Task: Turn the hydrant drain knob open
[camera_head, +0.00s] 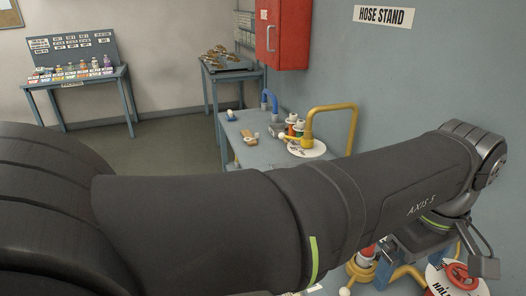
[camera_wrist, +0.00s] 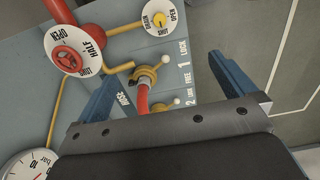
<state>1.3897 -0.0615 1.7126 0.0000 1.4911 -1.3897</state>
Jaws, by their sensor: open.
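The drain knob (camera_wrist: 159,20) is a small yellow knob at the centre of a round white dial at the top of the wrist view. The dial carries black lettering that includes OPEN and DRAIN. The knob's exact setting is too small to tell. My gripper (camera_wrist: 162,65) is open, its two blue fingers apart with nothing held between them. The knob lies beyond the fingertips, untouched. In the head view my arm hides most of the hydrant, and I cannot make out the drain knob there.
A red valve wheel (camera_wrist: 66,59) on a dial marked OPEN and HALF stands left of the drain knob. A hose coupling (camera_wrist: 145,78) with ball-ended levers and a red hose sits between the fingers. A pressure gauge (camera_wrist: 28,166) is lower left. Yellow pipes run between them.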

